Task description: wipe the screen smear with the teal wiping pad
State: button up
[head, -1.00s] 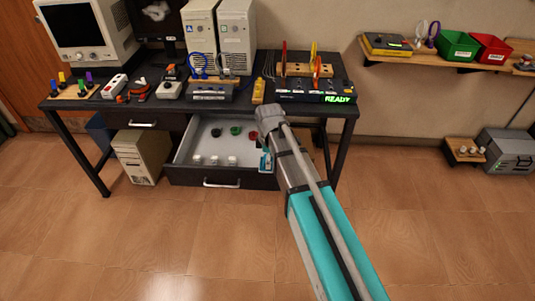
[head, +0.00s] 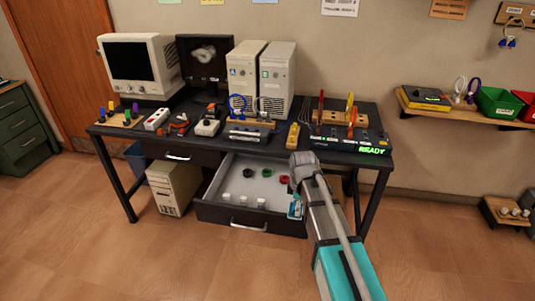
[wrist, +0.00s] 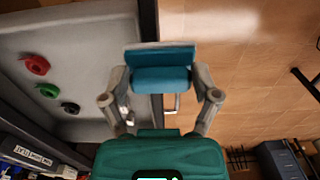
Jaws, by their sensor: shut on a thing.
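The dark flat screen (head: 184,72) stands at the back of the desk, between the old monitor and the computer towers. A pale grey smear (head: 203,53) shows across its upper middle. The teal wiping pad (wrist: 161,78) is between the two fingers of my gripper (wrist: 162,88) in the wrist view, and the gripper is shut on it. In the head view my gripper (head: 295,204) is at the right side of the open drawer, low in front of the desk and well away from the screen. My arm partly hides the gripper and pad there.
The open drawer (head: 222,212) juts from the desk (head: 290,148) and holds white, black, green and red pieces. Tools and devices line the desktop, including a unit reading READY (head: 372,150). An old monitor (head: 140,68) and towers (head: 262,78) flank the screen. Floor in front is clear.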

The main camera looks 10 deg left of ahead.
jog(key=shift+r+p, duration=3.75)
jog(key=shift+r, duration=0.15)
jog(key=shift+f, duration=0.1)
